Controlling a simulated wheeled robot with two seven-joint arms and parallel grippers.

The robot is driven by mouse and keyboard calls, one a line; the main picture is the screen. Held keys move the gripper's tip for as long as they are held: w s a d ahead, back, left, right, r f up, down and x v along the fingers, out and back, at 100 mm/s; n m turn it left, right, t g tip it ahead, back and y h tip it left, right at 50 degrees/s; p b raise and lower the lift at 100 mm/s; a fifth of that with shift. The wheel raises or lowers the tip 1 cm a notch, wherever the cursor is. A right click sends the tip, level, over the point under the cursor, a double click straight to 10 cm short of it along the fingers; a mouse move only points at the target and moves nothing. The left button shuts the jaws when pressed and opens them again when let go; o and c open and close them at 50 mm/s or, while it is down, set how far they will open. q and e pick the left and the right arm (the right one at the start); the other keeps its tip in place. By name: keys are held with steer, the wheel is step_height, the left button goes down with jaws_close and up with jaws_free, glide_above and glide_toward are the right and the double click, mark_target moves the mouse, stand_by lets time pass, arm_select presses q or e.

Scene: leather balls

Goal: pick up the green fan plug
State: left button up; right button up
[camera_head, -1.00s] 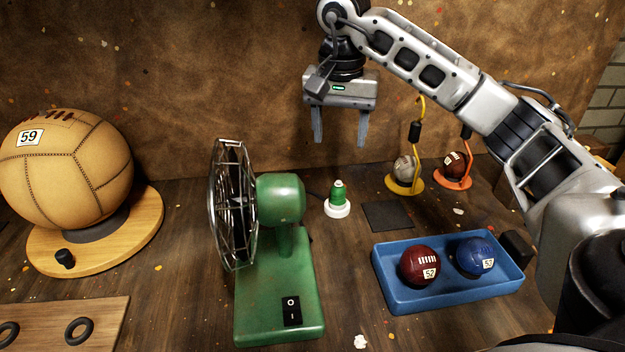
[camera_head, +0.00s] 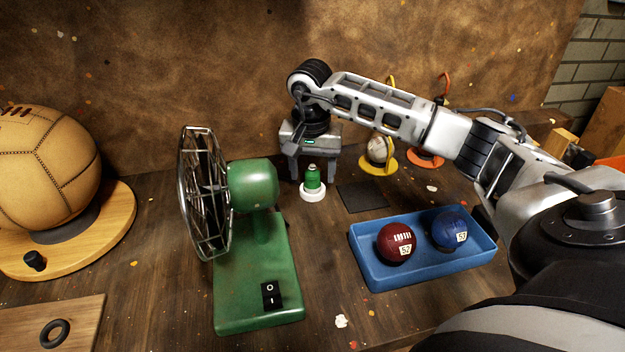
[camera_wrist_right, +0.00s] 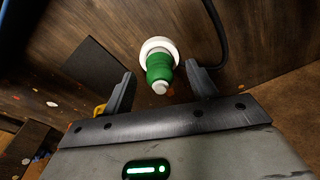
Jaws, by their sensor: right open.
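The green fan plug (camera_head: 312,178) stands upright on a round white base (camera_head: 313,194) on the table, right of the green fan (camera_head: 258,270). My right gripper (camera_head: 314,174) is open and points down, just behind or around the plug in the head view. In the right wrist view the plug (camera_wrist_right: 159,68) lies between and a little beyond the two fingertips (camera_wrist_right: 160,85), with a gap on each side. My left gripper is not in view.
A blue tray (camera_head: 375,275) with a red ball and a blue ball sits to the right. A dark mat (camera_head: 362,197) lies beside the plug. Small balls on yellow and orange stands (camera_head: 425,157) are behind. A big tan ball (camera_head: 45,165) stands left.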

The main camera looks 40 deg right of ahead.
steer(key=shift+w+f, duration=0.1)
steer(key=shift+f, duration=0.75)
steer(key=c, duration=1)
steer(key=shift+r, duration=0.1)
